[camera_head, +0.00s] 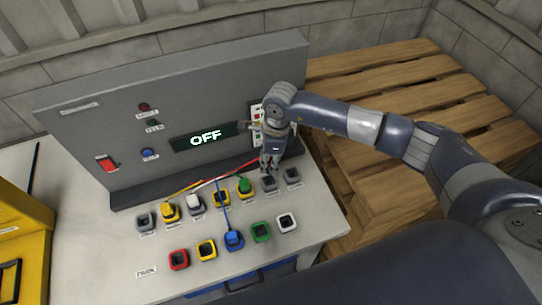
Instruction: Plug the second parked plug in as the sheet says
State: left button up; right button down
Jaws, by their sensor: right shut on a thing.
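My right gripper (268,170) points down above the right end of the upper socket row. It is shut on a red-cabled plug, mostly hidden by the fingers; the red cable (243,170) runs left from it. A blue plug (233,238) with a blue cable sits in the blue holder of the front PARK row. In the upper row a yellow plug (169,212), a white plug (194,202) and a green plug (244,186) sit in sockets. Grey sockets (269,183) (292,175) at the right end look empty. The sheet (257,113) is partly hidden behind my gripper.
The red (179,260), yellow (206,250), green (261,232) and white (287,223) park holders look empty. The grey panel (85,140) behind bears a display (203,138) reading OFF. A yellow case (22,240) stands left; a wooden pallet (400,70) lies right.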

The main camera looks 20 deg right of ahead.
jog(key=shift+f+b, duration=0.6)
jog(key=shift+f, duration=0.5)
jog(key=shift+f+b, duration=0.7)
jog(key=shift+f, duration=0.65)
jog(key=shift+b, duration=0.45)
jog(key=shift+f+b, duration=1.2)
jog(key=shift+f, duration=0.05)
jog(key=c, duration=1.4)
grip_release()
jog(key=shift+o, duration=0.2)
jog(key=r, duration=0.4)
jog(key=d+r, duration=0.1)
jog(key=r, duration=0.7)
jog(key=shift+s+d, duration=0.2)
jog(key=shift+f, duration=0.1)
